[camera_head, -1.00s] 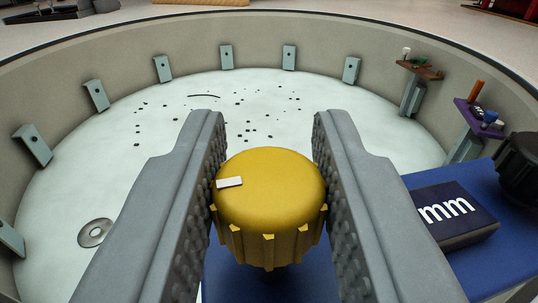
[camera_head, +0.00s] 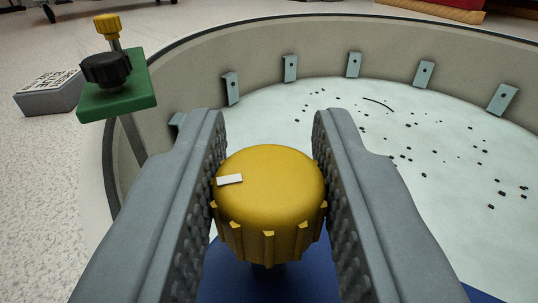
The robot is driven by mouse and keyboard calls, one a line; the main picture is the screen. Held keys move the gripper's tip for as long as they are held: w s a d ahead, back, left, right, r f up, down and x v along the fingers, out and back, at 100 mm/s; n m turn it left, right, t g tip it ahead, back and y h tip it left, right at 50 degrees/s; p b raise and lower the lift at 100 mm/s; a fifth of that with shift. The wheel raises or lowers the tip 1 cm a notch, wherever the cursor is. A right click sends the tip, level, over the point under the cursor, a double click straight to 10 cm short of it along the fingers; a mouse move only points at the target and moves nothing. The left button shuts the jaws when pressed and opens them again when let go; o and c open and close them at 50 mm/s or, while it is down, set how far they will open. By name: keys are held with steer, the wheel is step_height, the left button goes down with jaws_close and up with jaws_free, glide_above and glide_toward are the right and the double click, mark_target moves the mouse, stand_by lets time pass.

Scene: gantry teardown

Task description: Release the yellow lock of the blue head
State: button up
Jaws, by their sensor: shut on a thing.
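The yellow lock (camera_head: 270,190) is a ribbed round knob with a small white mark on its top left. It sits between the two grey, studded fingers of my gripper (camera_head: 269,150), which are shut on its sides. Below the knob, part of the blue head (camera_head: 255,275) shows at the bottom of the picture. A short dark stem shows just under the knob. The rest of the blue head is hidden by the fingers or out of view.
A round pit with a pale floor (camera_head: 345,130) and bracketed walls lies beyond. At the left, a green plate (camera_head: 140,92) on a post carries a black knob (camera_head: 105,70) and a yellow knob (camera_head: 108,27).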

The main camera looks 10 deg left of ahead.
mark_target(269, 171)
steer(key=n+g+y, duration=0.2)
steer(key=n+y, duration=0.1)
steer(key=y, duration=0.1)
steer(key=n+g+y, duration=0.3)
steer(key=y, duration=0.2)
steer(key=shift+n, duration=0.4)
steer(key=o, duration=1)
steer(key=shift+c, duration=0.2)
steer(key=shift+r, duration=5)
